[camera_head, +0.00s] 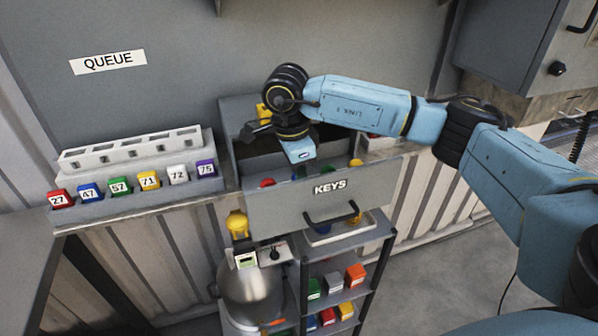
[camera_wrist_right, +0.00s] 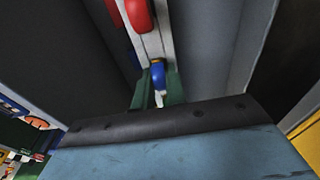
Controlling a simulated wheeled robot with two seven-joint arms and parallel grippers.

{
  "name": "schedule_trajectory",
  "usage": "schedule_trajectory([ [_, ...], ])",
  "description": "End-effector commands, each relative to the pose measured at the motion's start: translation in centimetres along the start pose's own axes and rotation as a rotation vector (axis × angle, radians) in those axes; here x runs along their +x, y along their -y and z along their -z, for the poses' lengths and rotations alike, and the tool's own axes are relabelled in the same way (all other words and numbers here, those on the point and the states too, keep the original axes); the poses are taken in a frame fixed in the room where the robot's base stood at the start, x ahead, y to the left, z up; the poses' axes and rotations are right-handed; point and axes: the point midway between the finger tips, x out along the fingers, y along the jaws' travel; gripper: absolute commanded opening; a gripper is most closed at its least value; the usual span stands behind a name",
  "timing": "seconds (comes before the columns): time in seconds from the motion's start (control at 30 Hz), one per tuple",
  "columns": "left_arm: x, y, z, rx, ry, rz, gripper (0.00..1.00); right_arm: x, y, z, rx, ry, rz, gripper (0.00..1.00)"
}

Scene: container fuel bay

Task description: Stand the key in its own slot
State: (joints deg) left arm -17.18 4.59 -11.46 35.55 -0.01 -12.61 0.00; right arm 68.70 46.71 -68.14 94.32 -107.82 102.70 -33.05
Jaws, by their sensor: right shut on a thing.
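The grey drawer marked KEYS (camera_head: 270,213) is pulled out of its cabinet. My right gripper (camera_head: 300,157) points down into it behind the front panel. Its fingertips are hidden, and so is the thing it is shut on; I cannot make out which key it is. In the drawer a red key head (camera_head: 267,182) and a yellow one (camera_head: 356,163) show. In the right wrist view a red head (camera_wrist_right: 139,14) and a blue head (camera_wrist_right: 158,74) with a pale shaft stand along a light strip, beyond the gripper's dark edge. My left gripper is out of view.
A grey slotted rack (camera_head: 132,150) stands on the left ledge under the QUEUE sign (camera_head: 108,62), behind a row of numbered coloured blocks (camera_head: 149,181). Below the drawer are a yellow-topped device (camera_head: 238,225), a metal pot (camera_head: 249,285) and a shelf of coloured blocks (camera_head: 333,284).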

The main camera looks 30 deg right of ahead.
Motion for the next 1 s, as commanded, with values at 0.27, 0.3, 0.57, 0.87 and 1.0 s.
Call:
schedule_trajectory([
  [0.27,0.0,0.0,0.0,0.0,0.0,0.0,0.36,-0.1,0.0,0.0,0.0,0.0,0.0,0.37],
  [0.3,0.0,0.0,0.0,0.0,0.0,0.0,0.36,-0.1,0.0,0.0,0.0,0.0,0.0,0.39],
  [0.57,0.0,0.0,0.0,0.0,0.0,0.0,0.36,-0.1,0.0,0.0,0.0,0.0,0.0,0.39],
  [0.87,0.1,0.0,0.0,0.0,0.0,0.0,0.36,-4.6,0.1,-0.1,0.0,0.003,0.005,0.39],
  [1.0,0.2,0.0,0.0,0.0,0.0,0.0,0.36,-7.9,0.1,0.0,0.0,0.002,0.005,0.39],
])
